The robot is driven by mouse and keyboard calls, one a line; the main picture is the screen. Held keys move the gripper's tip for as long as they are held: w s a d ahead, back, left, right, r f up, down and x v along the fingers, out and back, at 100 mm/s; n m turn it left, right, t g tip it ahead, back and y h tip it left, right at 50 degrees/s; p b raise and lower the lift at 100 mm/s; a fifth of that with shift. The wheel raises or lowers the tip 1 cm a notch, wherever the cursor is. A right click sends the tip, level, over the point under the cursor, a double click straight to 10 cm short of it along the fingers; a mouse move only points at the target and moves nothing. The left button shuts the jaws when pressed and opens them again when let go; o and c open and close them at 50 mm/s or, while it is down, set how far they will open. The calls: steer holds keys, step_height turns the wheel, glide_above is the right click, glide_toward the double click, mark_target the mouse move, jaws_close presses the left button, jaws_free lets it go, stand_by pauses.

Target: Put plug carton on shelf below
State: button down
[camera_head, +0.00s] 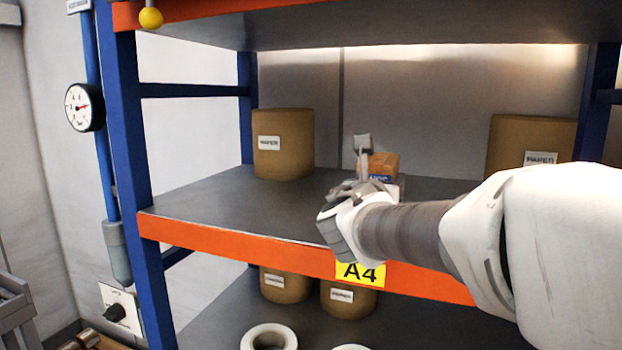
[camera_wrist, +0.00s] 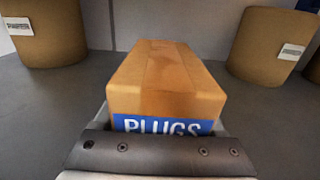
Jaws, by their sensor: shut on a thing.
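The plug carton (camera_wrist: 165,85) is a brown box with a blue band reading "PLUGS" in the wrist view. In the head view the carton (camera_head: 380,163) shows behind my gripper (camera_head: 367,172), over the middle shelf. My gripper (camera_wrist: 160,140) is shut on the carton, with its jaw bar across the near end. Whether the carton touches the shelf deck cannot be told. The middle shelf (camera_head: 215,208) has a grey deck and an orange front beam with a yellow A4 label. The shelf below (camera_head: 225,320) shows under that beam.
Brown drums stand on the middle shelf at left (camera_head: 283,150) and right (camera_head: 530,135). The lower shelf holds two brown drums (camera_head: 285,287) at the back and a white ring-shaped roll (camera_head: 268,338) in front. A blue upright (camera_head: 125,170) bounds the left side.

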steer(key=shift+c, duration=2.1)
jaws_free()
steer(key=shift+f, duration=0.15)
steer(key=o, duration=0.4)
steer(key=shift+r, duration=0.3)
steer(key=v, duration=1.2)
steer(key=shift+f, duration=0.15)
steer(key=shift+s+a, duration=0.1)
steer(key=shift+s, duration=0.05)
